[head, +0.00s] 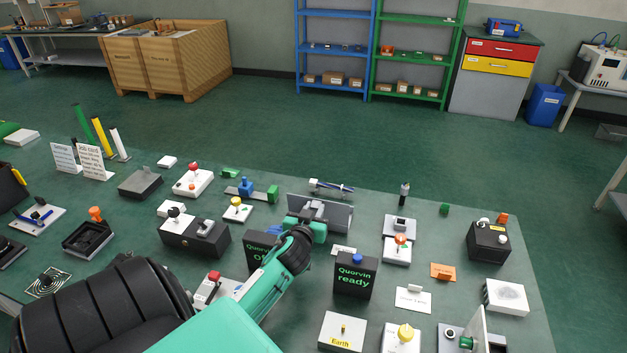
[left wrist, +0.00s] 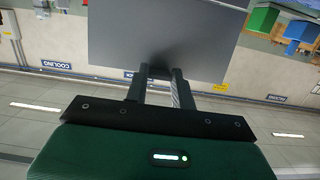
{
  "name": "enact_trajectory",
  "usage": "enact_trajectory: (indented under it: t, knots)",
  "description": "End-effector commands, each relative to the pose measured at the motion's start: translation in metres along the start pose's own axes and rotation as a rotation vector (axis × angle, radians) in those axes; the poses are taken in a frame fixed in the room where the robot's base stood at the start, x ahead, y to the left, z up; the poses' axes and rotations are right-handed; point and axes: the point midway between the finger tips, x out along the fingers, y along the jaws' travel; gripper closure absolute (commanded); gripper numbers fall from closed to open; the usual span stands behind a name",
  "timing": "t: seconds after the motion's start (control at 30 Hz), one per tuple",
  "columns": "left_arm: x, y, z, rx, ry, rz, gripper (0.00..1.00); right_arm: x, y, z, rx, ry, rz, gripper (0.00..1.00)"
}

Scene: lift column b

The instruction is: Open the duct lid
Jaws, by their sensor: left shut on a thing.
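The duct lid is a grey flat panel (head: 338,217) at the far middle of the table in the head view. In the left wrist view, the grey panel (left wrist: 165,35) fills the top middle. My left gripper (head: 308,222) is at the panel's near left side. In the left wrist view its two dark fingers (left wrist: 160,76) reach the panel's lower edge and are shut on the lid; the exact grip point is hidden. How far the lid is tilted is hard to tell. My right gripper is out of view.
A black "Quorvin ready" display (head: 355,276) stands close to the right of my left arm. A black box (head: 195,236) is to its left.

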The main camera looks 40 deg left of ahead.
Motion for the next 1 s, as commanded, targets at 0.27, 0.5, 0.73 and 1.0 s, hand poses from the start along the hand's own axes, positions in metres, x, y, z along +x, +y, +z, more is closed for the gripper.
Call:
enact_trajectory:
  t: [0.27, 0.5, 0.73, 1.0]
  knots:
    - [-0.001, 0.000, 0.010, -0.001, -0.019, -0.002, 0.65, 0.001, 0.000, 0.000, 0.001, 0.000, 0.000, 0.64]
    - [0.000, 0.000, 0.005, 0.000, -0.009, -0.001, 0.53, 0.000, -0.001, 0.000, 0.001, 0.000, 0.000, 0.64]
    - [-0.001, 0.000, -0.007, -0.001, -0.002, 0.000, 0.53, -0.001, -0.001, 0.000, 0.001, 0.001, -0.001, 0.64]
    - [-0.009, 0.000, -0.063, 0.000, 0.000, 0.001, 0.53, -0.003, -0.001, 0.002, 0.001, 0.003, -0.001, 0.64]
